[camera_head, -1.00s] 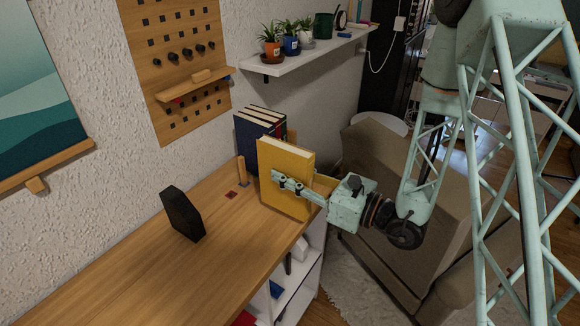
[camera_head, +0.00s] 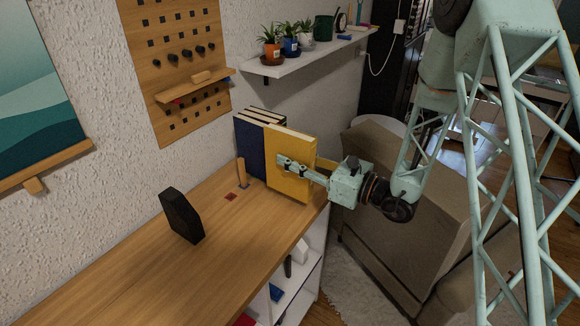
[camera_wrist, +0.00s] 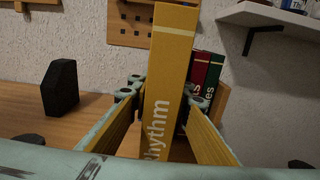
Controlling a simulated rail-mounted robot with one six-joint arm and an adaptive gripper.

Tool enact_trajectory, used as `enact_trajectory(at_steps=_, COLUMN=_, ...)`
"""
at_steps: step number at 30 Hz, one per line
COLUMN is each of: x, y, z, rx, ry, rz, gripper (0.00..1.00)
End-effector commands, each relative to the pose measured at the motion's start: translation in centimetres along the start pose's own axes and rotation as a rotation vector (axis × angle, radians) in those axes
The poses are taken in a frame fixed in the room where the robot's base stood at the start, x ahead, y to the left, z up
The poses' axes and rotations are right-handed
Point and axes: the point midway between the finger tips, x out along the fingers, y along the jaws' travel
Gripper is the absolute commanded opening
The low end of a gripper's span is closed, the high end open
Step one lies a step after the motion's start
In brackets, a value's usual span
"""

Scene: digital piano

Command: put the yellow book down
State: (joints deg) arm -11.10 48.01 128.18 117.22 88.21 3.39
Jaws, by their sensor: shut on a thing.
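My gripper (camera_head: 287,165) is shut on the yellow book (camera_head: 291,178) and holds it upright at the far end of the wooden top (camera_head: 175,265). In the wrist view the yellow book (camera_wrist: 174,75) stands between the fingers, its lettered spine facing the camera. A dark blue book (camera_head: 250,148) stands just left of and behind it in the head view. The wrist view shows a red spine (camera_wrist: 203,66) and a dark green spine (camera_wrist: 213,72) beyond it. I cannot tell whether the yellow book's bottom touches the wood or its side touches the other books.
A black angular block (camera_head: 183,216) stands on the wooden top, with free wood around it. A short wooden peg (camera_head: 242,173) and a small red square (camera_head: 231,197) are left of the books. A white shelf with potted plants (camera_head: 305,62) hangs above. A beige sofa (camera_head: 420,215) is at right.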

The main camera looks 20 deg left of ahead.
Motion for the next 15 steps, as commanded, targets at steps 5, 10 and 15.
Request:
enact_trajectory(at_steps=5, x=0.2, y=-0.4, z=0.0, rx=-0.001, ry=-0.001, rz=0.000, gripper=0.01)
enact_trajectory(at_steps=10, x=0.4, y=-0.8, z=-1.2, rx=0.002, ry=0.000, rz=0.000, gripper=0.01)
enact_trajectory(at_steps=15, x=0.4, y=-0.8, z=-2.8, rx=0.000, ry=-0.001, rz=0.000, gripper=0.01)
